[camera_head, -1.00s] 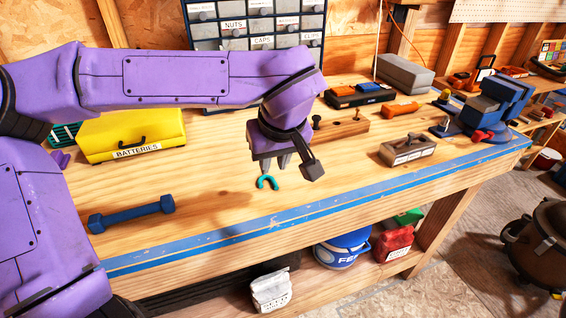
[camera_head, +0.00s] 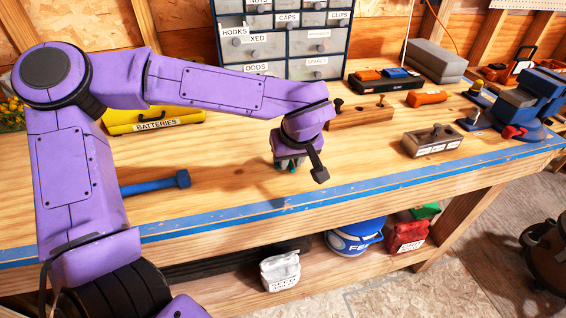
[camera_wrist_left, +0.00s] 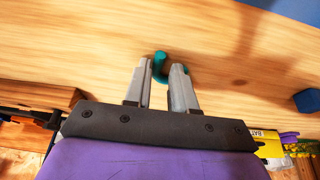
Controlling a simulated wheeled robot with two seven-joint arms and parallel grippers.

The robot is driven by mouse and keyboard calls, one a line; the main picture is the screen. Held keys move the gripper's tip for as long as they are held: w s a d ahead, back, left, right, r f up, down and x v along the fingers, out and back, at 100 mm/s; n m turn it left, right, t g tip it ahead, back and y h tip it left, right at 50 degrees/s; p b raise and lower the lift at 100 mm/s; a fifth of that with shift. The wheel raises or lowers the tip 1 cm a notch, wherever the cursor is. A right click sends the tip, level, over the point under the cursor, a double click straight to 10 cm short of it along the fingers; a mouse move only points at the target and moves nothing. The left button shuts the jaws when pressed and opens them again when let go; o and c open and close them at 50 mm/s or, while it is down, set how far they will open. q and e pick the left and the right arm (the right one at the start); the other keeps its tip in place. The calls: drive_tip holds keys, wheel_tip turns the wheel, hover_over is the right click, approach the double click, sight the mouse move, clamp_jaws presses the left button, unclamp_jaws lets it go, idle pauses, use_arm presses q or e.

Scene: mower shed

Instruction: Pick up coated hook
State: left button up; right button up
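The coated hook is a small teal curved piece on the wooden workbench (camera_head: 235,185). In the left wrist view the hook (camera_wrist_left: 160,58) shows at and between my fingertips, with its curved end reaching past them. My left gripper (camera_wrist_left: 162,68) is open, with a finger on each side of the hook; I cannot tell whether either touches it. In the head view my left gripper (camera_head: 290,164) points down close to the bench top and mostly covers the hook; only bits of teal (camera_head: 292,169) show. My right gripper is out of view.
A blue dumbbell-shaped bar (camera_head: 155,185) lies left of the gripper, partly behind my arm. A yellow batteries box (camera_head: 150,118) and a drawer cabinet (camera_head: 318,44) stand behind. A wooden block with pegs (camera_head: 362,117) is to the right. The bench front edge has blue tape.

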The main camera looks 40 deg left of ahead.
use_arm(q)
drive_tip(key=shift+a, duration=0.1)
clamp_jaws()
drive_tip(key=shift+w+f, duration=0.1)
